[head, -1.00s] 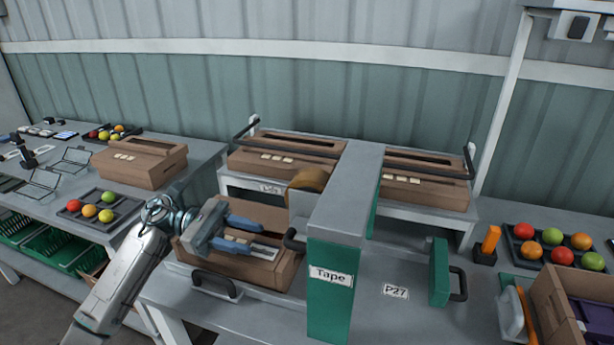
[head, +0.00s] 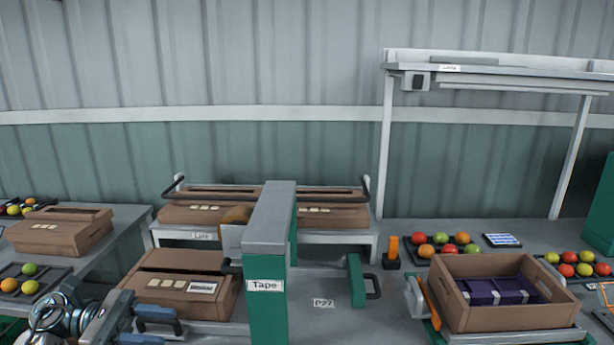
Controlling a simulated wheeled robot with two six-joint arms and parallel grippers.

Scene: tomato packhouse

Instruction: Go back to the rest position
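My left gripper (head: 163,327) is at the bottom left of the head view, partly cut off by the lower edge. Its two blue fingers are apart, with nothing seen between them. A brown carton (head: 184,270) with a white label sits just beyond it, left of the tape machine. The gripper appears in front of the carton and clear of its top. My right gripper is not in view.
The grey and green tape machine (head: 266,245) stands right of the carton. Closed cartons (head: 208,214) sit on a raised shelf behind. An open carton (head: 505,318) with purple contents stands at right. Fruit trays (head: 430,256) lie behind it. The bench around the P27 label (head: 324,303) is clear.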

